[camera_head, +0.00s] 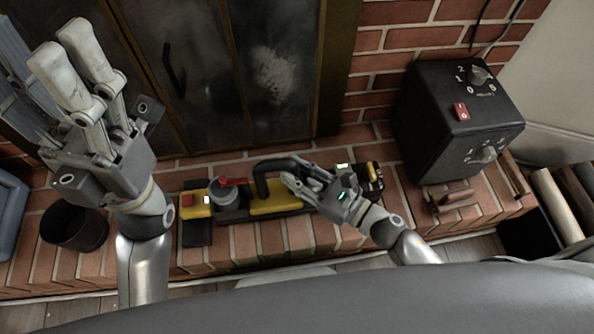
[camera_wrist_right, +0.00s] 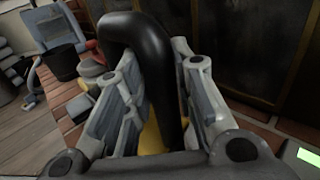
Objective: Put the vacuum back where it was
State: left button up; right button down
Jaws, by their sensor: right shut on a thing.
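The vacuum (camera_head: 275,204), a long yellow and black appliance with a grey and red end, lies across the brick hearth in the head view. Its thick black curved handle (camera_head: 262,178) rises from the body and also shows in the wrist view (camera_wrist_right: 139,42). My right gripper (camera_head: 290,180) is shut on this handle, its fingers on both sides of it in the wrist view. Its grip hides part of the vacuum's body. My left gripper (camera_head: 62,48) is raised at the left with its fingers extended and nothing visible in them.
The brick hearth (camera_head: 300,235) runs along the dark glass fireplace doors (camera_head: 190,65). A black box with dials (camera_head: 455,125) stands at the right, with logs (camera_head: 557,205) beyond it. A black bucket (camera_head: 75,230) stands at the left.

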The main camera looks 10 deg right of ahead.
jog(key=shift+f+b, duration=0.4)
jog(key=shift+b, duration=0.2)
dwell(0.5)
jog(key=c, duration=1.1)
grip_release()
jog(key=shift+c, duration=0.2)
jog(key=shift+f, duration=0.25)
jog(key=v, duration=1.2)
jog(key=shift+r, duration=0.2)
